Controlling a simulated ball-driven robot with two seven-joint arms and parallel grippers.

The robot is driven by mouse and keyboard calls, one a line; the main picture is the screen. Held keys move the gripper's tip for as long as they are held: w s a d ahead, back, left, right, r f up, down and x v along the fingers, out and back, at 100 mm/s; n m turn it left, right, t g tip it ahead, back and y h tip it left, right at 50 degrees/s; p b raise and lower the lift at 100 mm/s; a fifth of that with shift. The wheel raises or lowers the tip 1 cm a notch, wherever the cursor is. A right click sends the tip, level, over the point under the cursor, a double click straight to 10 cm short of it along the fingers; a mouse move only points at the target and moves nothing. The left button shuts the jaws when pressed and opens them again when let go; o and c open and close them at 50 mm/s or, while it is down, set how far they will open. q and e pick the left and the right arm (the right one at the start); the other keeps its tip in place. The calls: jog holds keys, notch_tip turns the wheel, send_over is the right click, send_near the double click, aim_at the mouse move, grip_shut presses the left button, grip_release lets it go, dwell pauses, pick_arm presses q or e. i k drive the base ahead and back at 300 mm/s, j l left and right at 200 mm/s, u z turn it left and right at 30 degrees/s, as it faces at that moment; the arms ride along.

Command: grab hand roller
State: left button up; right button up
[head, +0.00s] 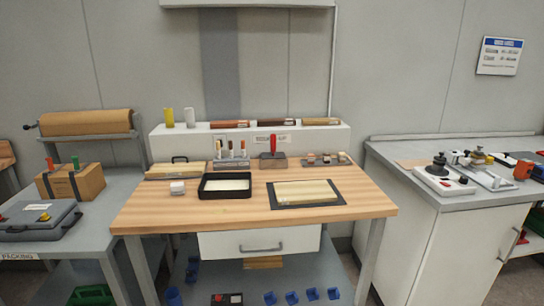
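A red upright handle (273,143) stands in a dark grey block (267,162) at the back middle of the wooden table (150,212). It looks like the hand roller, but its roller part cannot be made out. Neither of my grippers is in view, and nothing is touching the handle.
A black tray (203,194) with a pale inside and a dark mat (338,201) with a light board lie in front. A rack of small tools (231,163) is left of the handle, a row of small pieces (327,159) right. A white raised shelf (342,138) runs behind.

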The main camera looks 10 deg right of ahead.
aim_at(274, 155)
jog(key=i+j+z, duration=0.15)
jog(key=i, duration=0.8)
